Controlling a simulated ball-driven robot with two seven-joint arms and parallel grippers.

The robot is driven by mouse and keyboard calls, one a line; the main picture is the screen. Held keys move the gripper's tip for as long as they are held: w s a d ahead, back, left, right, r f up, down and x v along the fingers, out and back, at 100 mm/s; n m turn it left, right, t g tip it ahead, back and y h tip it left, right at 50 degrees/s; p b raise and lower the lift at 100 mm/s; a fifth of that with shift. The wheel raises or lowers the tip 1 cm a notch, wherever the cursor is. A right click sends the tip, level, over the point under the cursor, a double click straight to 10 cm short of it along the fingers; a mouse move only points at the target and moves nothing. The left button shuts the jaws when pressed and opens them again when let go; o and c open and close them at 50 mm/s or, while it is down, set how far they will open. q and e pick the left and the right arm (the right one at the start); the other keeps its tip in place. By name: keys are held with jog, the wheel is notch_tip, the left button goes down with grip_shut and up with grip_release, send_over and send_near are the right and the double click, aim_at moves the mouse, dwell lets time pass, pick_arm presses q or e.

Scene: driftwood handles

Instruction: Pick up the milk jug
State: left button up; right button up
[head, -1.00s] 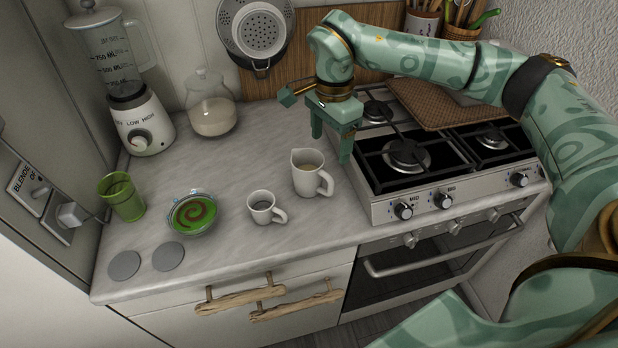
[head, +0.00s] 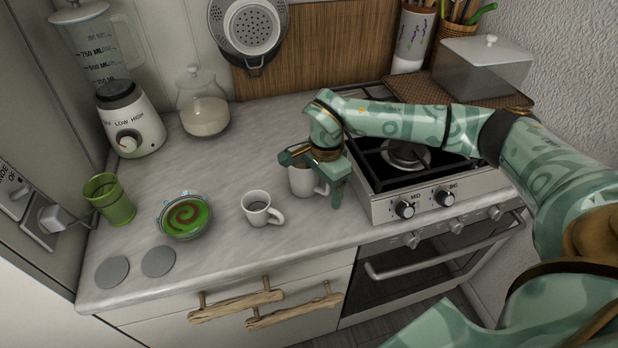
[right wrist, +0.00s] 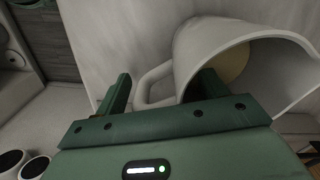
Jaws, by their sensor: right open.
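The milk jug (head: 301,184) is a white jug standing upright on the counter, left of the stove, its upper part hidden by my right gripper (head: 328,184). In the right wrist view the jug (right wrist: 193,47) shows its wide mouth, pale contents and looped handle (right wrist: 154,76). My right gripper (right wrist: 160,88) is open, with the handle showing between its two fingers. One finger overlaps the jug's body in that view; I cannot tell whether it touches. My left gripper is not in view.
A white mug (head: 257,208) stands close left of the jug. Further left are a green-filled glass bowl (head: 185,216), a green cup (head: 110,199) and two grey discs (head: 112,272). The stove (head: 385,208) is close on the right. A blender (head: 130,125) and glass jar (head: 205,115) stand behind.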

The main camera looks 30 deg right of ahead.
jog(key=c, duration=1.4)
jog(key=shift+r, duration=0.2)
